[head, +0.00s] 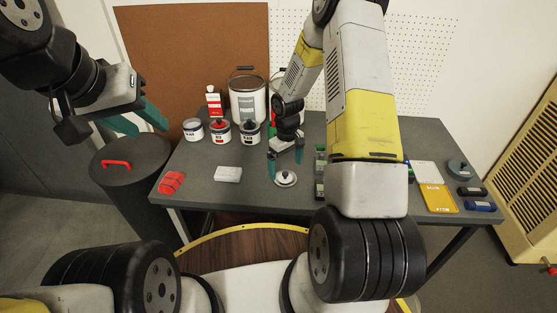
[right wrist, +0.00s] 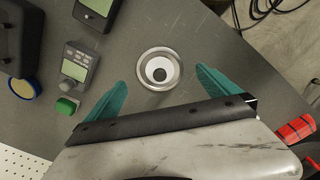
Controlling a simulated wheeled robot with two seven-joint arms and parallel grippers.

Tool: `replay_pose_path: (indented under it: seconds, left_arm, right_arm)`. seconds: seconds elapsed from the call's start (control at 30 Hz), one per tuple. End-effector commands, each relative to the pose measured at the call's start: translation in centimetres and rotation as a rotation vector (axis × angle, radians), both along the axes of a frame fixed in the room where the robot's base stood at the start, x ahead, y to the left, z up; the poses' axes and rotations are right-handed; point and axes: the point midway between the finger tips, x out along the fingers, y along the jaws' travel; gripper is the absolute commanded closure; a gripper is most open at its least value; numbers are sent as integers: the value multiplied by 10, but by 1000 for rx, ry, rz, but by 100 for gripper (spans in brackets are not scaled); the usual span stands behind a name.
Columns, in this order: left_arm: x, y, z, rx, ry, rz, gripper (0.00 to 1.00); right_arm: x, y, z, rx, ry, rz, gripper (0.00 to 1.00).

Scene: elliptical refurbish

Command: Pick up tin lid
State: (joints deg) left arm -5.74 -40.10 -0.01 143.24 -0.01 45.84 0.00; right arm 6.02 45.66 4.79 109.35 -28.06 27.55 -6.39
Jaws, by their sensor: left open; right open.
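The tin lid (head: 286,179) is a small round silver disc with a dark knob in the middle. It lies on the grey table (head: 240,203) near its front edge. In the right wrist view the lid (right wrist: 157,69) lies on the bare tabletop, just beyond and between the teal fingertips. My right gripper (head: 285,165) is open above the lid, pointing down, with a finger on each side and nothing held; it also shows in the right wrist view (right wrist: 160,85). My left gripper (head: 146,122) is open and empty, raised at the left above the black bin.
Several paint tins stand at the back left, including a large one (head: 248,101). A white block (head: 228,174) and a red object (head: 172,182) lie left of the lid. Small devices (head: 320,172) lie close on its right. A black bin (head: 130,180) stands beside the table.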

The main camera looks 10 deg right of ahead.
Motion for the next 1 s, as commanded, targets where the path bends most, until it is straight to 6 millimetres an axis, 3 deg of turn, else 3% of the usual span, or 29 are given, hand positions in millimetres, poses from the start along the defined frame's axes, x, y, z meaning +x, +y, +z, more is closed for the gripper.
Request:
replay_pose_path:
  seconds: [0.27, 0.57, 0.9, 1.0]
  left_arm:
    - [0, 0, 0, 0, 0, 0, 58]
    - [0, 0, 0, 0, 0, 0, 58]
    - [0, 0, 0, 0, 0, 0, 58]
    - [0, 0, 0, 0, 0, 0, 58]
  right_arm:
    - [2, 1, -40, 0, 1, 1, 0]
    - [3, 0, -45, 0, -1, 0, 0]
    - [3, 0, -45, 0, -1, 0, 60]
    - [3, 0, -45, 0, -1, 0, 60]
